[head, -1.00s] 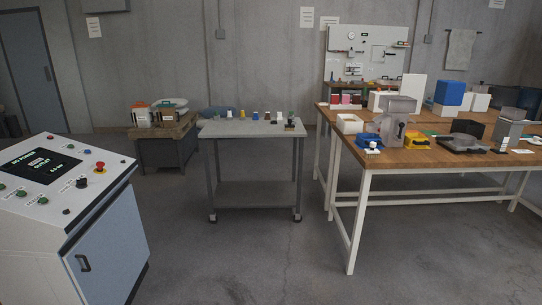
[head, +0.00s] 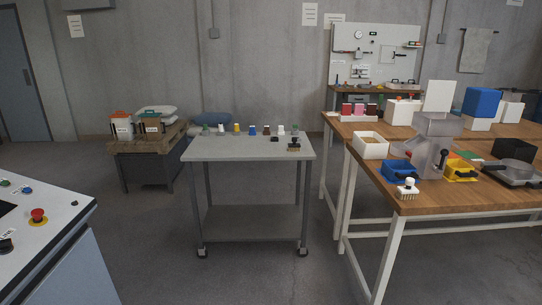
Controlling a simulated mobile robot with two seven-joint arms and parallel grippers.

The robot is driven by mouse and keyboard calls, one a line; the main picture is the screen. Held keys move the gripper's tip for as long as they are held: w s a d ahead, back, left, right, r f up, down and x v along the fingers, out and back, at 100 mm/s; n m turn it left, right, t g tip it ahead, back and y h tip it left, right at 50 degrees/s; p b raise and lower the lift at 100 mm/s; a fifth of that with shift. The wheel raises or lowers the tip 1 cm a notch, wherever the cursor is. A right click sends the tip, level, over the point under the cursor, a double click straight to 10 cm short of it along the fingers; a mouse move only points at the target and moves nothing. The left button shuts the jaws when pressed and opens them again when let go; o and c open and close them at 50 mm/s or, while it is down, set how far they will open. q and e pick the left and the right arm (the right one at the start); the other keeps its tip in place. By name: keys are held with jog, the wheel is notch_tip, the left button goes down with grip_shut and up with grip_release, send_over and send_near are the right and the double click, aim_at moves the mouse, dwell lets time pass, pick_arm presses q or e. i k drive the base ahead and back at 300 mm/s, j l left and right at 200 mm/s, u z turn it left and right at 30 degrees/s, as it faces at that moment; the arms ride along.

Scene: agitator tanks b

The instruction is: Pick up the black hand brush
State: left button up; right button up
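A small dark brush-like object (head: 294,146) with a tan lower part sits near the right edge of the grey cart's top (head: 235,149). It looks like the black hand brush, but it is small in the picture. Neither of my grippers is in view.
Several small coloured-top items stand along the cart's back edge, with a small dark item (head: 274,138) near the brush. The cart top's front is clear. A wooden workbench (head: 450,203) holding a white brush (head: 407,189), a blue bin (head: 397,170) and boxes stands right. A control console (head: 40,235) stands left.

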aim_at(294, 147)
jog(key=i+j+z, duration=0.1)
jog(key=i, duration=1.2)
jog(key=i+j+z, duration=0.2)
jog(key=i+z, duration=0.25)
jog(key=i+j+z, duration=0.45)
jog(key=i, duration=0.2)
jog(key=i+j+z, duration=0.45)
